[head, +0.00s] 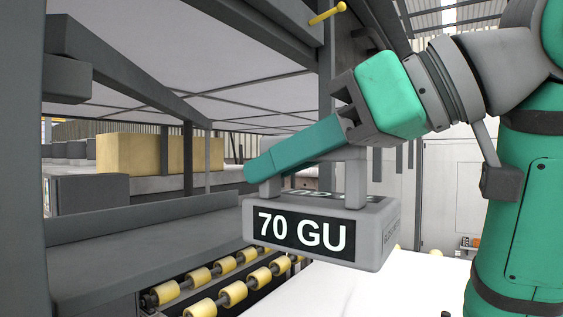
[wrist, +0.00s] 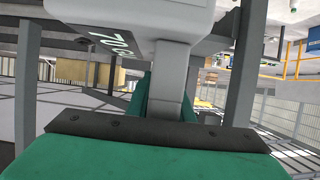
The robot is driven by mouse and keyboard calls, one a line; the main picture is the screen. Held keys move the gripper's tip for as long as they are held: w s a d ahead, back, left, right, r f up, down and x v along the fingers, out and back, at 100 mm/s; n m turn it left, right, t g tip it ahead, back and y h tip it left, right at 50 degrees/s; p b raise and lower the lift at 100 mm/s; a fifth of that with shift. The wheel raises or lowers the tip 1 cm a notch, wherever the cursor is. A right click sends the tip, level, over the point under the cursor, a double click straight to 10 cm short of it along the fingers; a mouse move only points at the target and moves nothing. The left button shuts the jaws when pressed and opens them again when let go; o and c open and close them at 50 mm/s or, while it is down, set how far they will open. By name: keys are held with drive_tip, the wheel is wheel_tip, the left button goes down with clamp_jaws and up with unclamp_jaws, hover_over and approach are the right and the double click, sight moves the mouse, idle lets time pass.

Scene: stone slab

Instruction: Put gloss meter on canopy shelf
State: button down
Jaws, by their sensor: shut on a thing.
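The gloss meter (head: 372,232) is a grey box with a handle on top and a black display reading "70 GU". My gripper (head: 262,170) is shut on its handle and holds it in the air, roughly level. In the wrist view the meter (wrist: 150,12) fills the top, with its handle between my green fingers (wrist: 165,100). The canopy shelf seems to be the grey ledge (head: 140,240) at the left of the head view, inside the dark frame.
A dark upright post (head: 22,150) stands at the left edge. Yellow rollers (head: 230,293) run below the ledge. A white slab (head: 350,290) lies below the meter. A yellow block (head: 150,153) is further back. Grey beams and a pale canopy (head: 200,50) are overhead.

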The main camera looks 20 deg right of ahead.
drive_tip(key=shift+w+a+f, duration=0.45)
drive_tip(key=shift+w+a, duration=1.75)
drive_tip(key=shift+w, duration=0.75)
drive_tip(key=shift+w+a+f, duration=0.4)
drive_tip(key=shift+w+a, duration=1.75)
drive_tip(key=shift+w, duration=0.8)
drive_tip(key=shift+w+a+f, duration=0.45)
drive_tip(key=shift+w+a, duration=1.75)
drive_tip(key=shift+w, duration=0.75)
drive_tip(key=c, duration=1.5)
unclamp_jaws()
drive_tip(key=shift+s+d, duration=0.1)
